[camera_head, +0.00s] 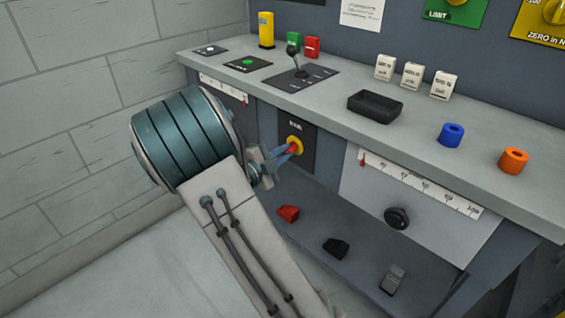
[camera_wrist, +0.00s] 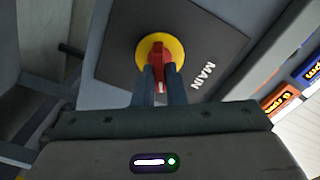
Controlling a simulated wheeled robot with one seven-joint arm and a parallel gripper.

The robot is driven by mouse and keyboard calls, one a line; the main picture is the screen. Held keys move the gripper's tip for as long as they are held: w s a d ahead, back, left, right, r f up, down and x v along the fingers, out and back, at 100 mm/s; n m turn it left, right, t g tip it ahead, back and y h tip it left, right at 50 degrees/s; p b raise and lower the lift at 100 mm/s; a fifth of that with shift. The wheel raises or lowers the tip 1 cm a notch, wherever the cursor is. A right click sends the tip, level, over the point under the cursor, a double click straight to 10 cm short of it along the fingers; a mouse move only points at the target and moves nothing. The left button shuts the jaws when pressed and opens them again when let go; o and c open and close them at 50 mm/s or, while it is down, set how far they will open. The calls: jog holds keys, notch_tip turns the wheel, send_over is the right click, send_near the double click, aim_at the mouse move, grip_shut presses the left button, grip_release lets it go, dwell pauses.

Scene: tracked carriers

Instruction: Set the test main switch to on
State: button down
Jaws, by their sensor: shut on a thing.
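The main switch is a red handle on a round yellow disc (camera_head: 296,141), set in a dark panel marked MAIN on the front of the bench. In the wrist view the red handle (camera_wrist: 158,56) stands between the fingers, over the yellow disc (camera_wrist: 147,44). My gripper (camera_head: 286,152) reaches it from the left, with its blue-grey fingers shut on the red handle. The fingers (camera_wrist: 160,76) hide part of the handle in the wrist view. The white MAIN lettering (camera_wrist: 203,75) shows at right there; on and off marks cannot be read.
Below are a black knob (camera_head: 397,218) and a shelf with a red block (camera_head: 288,213). A block wall (camera_head: 60,110) is at left.

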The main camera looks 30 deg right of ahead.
jog(key=shift+f+m+b, duration=0.2)
jog(key=shift+m+b, duration=2.7)
jog(key=shift+b, duration=0.35)
jog(key=c, duration=1.5)
grip_release()
jog(key=shift+r, duration=0.1)
jog(key=shift+a, duration=0.15)
jog(key=p+v, duration=0.3)
jog(key=v, duration=1)
jog(key=shift+s+a, duration=0.15)
jog(key=shift+a, duration=0.2)
jog(key=shift+r+p, duration=0.1)
jog(key=shift+p, duration=0.2)
